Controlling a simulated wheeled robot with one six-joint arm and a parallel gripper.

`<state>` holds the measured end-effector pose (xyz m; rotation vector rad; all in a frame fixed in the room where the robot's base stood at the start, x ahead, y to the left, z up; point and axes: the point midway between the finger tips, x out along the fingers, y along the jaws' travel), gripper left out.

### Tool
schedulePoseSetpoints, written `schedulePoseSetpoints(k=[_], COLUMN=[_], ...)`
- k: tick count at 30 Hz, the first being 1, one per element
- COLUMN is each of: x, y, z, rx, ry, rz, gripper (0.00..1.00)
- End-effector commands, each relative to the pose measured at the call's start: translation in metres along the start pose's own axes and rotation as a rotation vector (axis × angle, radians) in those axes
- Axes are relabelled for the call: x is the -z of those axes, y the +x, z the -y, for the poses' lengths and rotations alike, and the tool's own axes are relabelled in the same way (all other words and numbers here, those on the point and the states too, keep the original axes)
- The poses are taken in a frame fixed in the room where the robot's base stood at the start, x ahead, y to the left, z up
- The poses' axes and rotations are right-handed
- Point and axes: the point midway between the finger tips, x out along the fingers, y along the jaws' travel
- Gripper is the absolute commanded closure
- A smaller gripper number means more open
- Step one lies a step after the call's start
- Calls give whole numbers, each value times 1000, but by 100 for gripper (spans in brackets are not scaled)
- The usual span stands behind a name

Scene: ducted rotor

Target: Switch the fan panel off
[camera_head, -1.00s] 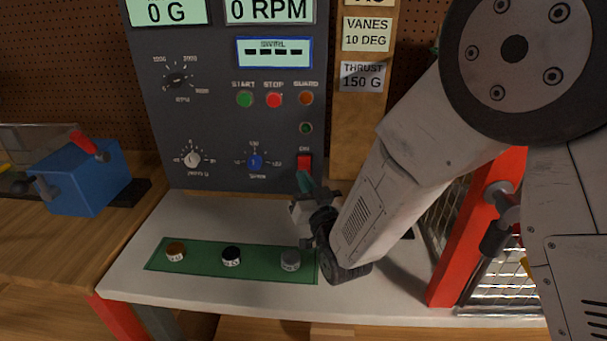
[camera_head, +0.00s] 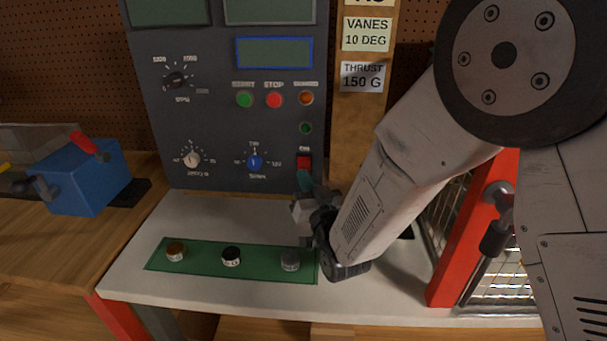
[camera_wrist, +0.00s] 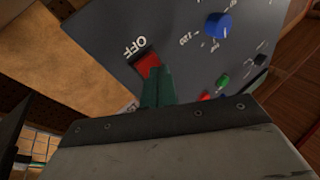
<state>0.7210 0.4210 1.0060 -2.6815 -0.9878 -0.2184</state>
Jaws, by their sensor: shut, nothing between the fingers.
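The dark grey fan panel (camera_head: 215,125) stands upright at the back of the white bench. Its displays, such as the blue-framed one (camera_head: 274,52), are blank. The red power switch (camera_head: 304,161) sits at the panel's lower right; in the wrist view the red rocker (camera_wrist: 148,62) has the word OFF beside it. My gripper (camera_head: 304,180) is shut and empty, its teal fingertips just below the switch. In the wrist view the closed fingers (camera_wrist: 157,86) reach the rocker's near edge; I cannot tell whether they touch it. The fingers hide part of the switch.
A green strip (camera_head: 200,258) with several small knobs lies on the white bench (camera_head: 150,285) in front of the panel. A blue vise (camera_head: 90,178) stands at left. A red post (camera_head: 475,240) and wire mesh stand at right, close to my arm.

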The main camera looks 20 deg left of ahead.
Motion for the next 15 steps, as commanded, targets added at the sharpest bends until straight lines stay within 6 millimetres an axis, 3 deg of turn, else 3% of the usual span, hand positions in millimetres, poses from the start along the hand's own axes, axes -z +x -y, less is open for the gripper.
schedulePoseSetpoints(k=[15], x=[9], y=[-12], z=[9], rx=[0], ry=[0], rz=[0], gripper=[100])
